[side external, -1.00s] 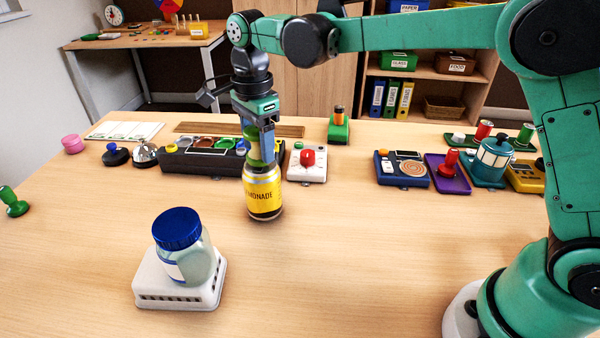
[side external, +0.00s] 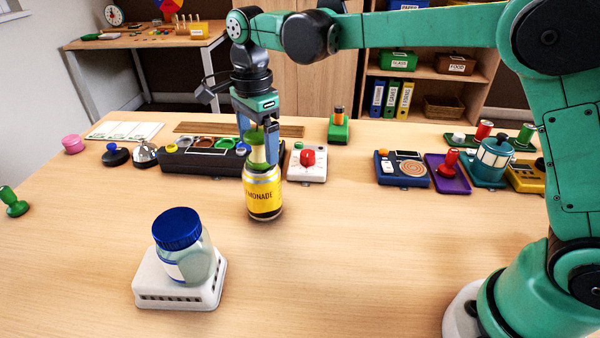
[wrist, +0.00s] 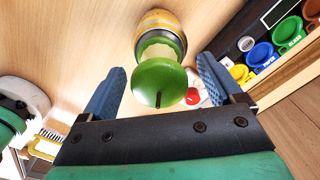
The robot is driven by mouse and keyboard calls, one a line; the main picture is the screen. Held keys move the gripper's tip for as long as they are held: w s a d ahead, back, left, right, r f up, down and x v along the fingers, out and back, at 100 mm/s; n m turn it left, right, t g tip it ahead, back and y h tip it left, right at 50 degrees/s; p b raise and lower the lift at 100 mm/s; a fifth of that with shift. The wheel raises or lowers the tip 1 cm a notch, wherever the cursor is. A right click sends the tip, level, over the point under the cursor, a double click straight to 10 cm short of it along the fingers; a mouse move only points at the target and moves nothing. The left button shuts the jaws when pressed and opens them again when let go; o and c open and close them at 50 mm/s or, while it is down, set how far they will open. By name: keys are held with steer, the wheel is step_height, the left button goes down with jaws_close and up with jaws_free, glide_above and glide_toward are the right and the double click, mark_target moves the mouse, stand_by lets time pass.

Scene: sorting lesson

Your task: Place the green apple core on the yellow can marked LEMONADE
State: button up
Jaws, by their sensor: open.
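The yellow can (side external: 263,196) with part of the word LEMONADE showing stands upright on the wooden table. The green apple core (side external: 258,149) stands upright on the can's top; it also shows in the wrist view (wrist: 160,84), with its stem toward the camera and the can (wrist: 160,24) behind it. My gripper (side external: 258,158) is open above the can. Its blue fingers (wrist: 158,92) are on both sides of the core, with visible gaps between them and it in the wrist view.
A jar with a blue lid (side external: 178,229) stands on a white block (side external: 150,282) at front left. A dark sorting tray (side external: 180,163) and a white box with a red knob (side external: 307,165) are close behind the can. The table's front middle is clear.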

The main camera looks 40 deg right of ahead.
mark_target(257, 131)
step_height(257, 131, up, 11)
steer(key=s+d+f+n+t, duration=0.3)
steer(key=s+d+f+n, duration=0.1)
steer(key=s+n, duration=0.3)
steer(key=s+d+f+n+t, duration=0.4)
steer(key=s+f+n, duration=0.3)
steer(key=n, duration=0.4)
steer(key=shift+s+d, duration=0.15)
steer(key=shift+d, duration=0.6)
